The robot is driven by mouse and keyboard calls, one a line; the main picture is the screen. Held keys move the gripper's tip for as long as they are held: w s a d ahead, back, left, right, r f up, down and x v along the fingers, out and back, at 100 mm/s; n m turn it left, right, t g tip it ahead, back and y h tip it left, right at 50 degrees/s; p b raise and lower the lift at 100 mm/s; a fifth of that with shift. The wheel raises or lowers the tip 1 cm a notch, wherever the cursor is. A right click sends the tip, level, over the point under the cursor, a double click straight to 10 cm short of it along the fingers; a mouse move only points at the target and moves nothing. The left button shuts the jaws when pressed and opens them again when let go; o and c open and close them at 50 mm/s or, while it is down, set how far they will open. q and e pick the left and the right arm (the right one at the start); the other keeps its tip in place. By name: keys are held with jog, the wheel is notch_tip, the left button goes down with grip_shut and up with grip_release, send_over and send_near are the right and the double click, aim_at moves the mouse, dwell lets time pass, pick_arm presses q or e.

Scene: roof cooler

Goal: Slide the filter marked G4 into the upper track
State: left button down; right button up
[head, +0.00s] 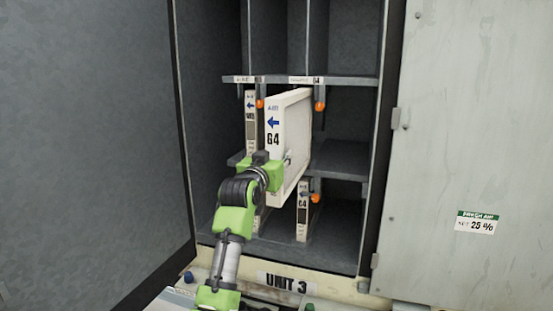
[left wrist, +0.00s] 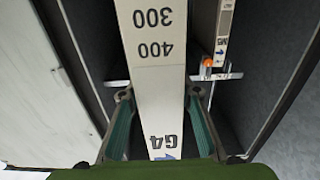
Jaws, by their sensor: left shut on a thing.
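A white panel filter marked G4 with a blue left-pointing arrow (head: 273,150) stands upright in front of the cabinet's middle and lower bays. My left gripper (head: 268,168) is shut on its front edge. In the left wrist view the filter (left wrist: 155,70), printed 300, 400 and G4, lies between the teal finger pads (left wrist: 160,110). The upper shelf edge (head: 350,81) carries a G4 label (head: 308,80), just above the held filter's top. I cannot tell how far the held filter reaches inside. My right gripper is out of view.
A thinner filter (head: 251,125) stands left in the middle bay. Orange-tipped latches hang near the openings, one left (head: 260,103), one right (head: 319,105), one lower (head: 315,198). The middle shelf (head: 342,158) is bare at right. Open doors flank the cabinet, left (head: 90,130) and right (head: 470,120).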

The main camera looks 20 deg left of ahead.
pick_arm(q)
jog(key=shift+w+r, duration=0.1)
jog(key=shift+w, duration=1.7)
jog(key=w, duration=0.8)
jog(key=shift+w+d+f, duration=0.2)
jog(key=shift+w, duration=0.1)
dwell(0.5)
dwell(0.6)
